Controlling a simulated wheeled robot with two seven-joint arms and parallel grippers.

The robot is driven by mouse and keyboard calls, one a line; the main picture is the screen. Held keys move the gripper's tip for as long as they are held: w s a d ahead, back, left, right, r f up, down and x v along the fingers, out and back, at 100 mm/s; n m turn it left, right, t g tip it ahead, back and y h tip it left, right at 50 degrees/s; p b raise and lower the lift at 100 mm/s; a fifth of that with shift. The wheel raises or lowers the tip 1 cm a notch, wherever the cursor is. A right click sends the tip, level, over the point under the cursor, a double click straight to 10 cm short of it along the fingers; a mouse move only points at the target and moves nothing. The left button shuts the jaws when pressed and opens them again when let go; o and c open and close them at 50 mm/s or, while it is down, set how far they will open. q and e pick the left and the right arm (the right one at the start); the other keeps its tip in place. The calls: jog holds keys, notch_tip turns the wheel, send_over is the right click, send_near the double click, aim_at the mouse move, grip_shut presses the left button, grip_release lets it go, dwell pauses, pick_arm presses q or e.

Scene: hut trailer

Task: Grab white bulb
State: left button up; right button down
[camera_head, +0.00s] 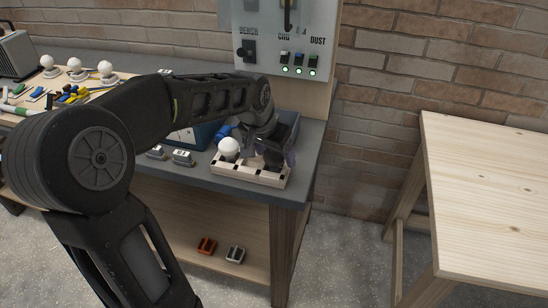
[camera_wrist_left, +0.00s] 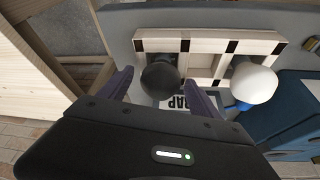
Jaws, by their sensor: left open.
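A white bulb (camera_head: 229,147) stands in a pale wooden rack (camera_head: 248,177) at the front corner of the grey workbench. In the left wrist view the white bulb (camera_wrist_left: 254,83) is at the right, outside my fingers, and a dark bulb (camera_wrist_left: 160,77) stands in the same rack (camera_wrist_left: 205,41). My left gripper (camera_head: 274,158) is over the right part of the rack. In the wrist view its open fingers (camera_wrist_left: 162,93) are on either side of the dark bulb, with no clear contact visible. The arm and gripper hide part of the rack. My right gripper is not in view.
Several white bulbs, including one (camera_head: 76,66), stand on a board at the far left. A blue box (camera_head: 188,137) and small grey blocks (camera_head: 183,158) are left of the rack. A switch panel (camera_head: 285,40) rises behind. A bare wooden table (camera_head: 490,190) stands right, across a gap.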

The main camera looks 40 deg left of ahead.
pick_arm(q)
jog(key=c, duration=1.4)
jog(key=shift+c, duration=0.2)
jog(key=shift+r, duration=0.15)
notch_tip(320, 180, up, 10)
jog(key=shift+f, duration=0.1)
